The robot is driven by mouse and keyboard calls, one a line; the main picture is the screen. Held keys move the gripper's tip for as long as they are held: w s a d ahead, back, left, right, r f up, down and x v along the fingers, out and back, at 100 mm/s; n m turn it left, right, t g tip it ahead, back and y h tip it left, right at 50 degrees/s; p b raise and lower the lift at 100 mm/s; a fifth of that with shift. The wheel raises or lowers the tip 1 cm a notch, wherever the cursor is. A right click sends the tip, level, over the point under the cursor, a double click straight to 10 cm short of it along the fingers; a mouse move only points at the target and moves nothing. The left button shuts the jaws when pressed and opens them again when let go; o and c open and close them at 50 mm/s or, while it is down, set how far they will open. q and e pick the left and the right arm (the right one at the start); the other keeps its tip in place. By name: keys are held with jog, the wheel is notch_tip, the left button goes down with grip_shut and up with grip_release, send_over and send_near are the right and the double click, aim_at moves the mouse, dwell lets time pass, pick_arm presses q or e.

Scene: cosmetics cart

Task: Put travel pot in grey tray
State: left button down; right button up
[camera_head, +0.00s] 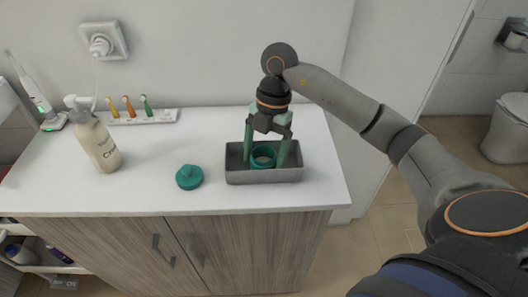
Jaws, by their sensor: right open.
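The travel pot (263,161) is a small teal, open-topped round pot. It sits inside the grey tray (264,177), near its middle. The grey tray is rectangular and stands at the right front of the white counter. My right gripper (265,158) points down into the tray. Its two green fingers are apart, one on each side of the pot; I cannot tell whether they touch it. A teal lid (189,177) with a raised knob lies on the counter just left of the tray. My left gripper is not in view.
A cream pump bottle (97,138) stands at the left of the counter. Behind it are a white holder (142,117) with small coloured brush heads and an electric toothbrush (40,98). A wall socket (103,43) has a plug in it.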

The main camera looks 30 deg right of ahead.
jog(key=p+v, duration=0.2)
jog(key=v, duration=1)
jog(key=shift+r, duration=0.15)
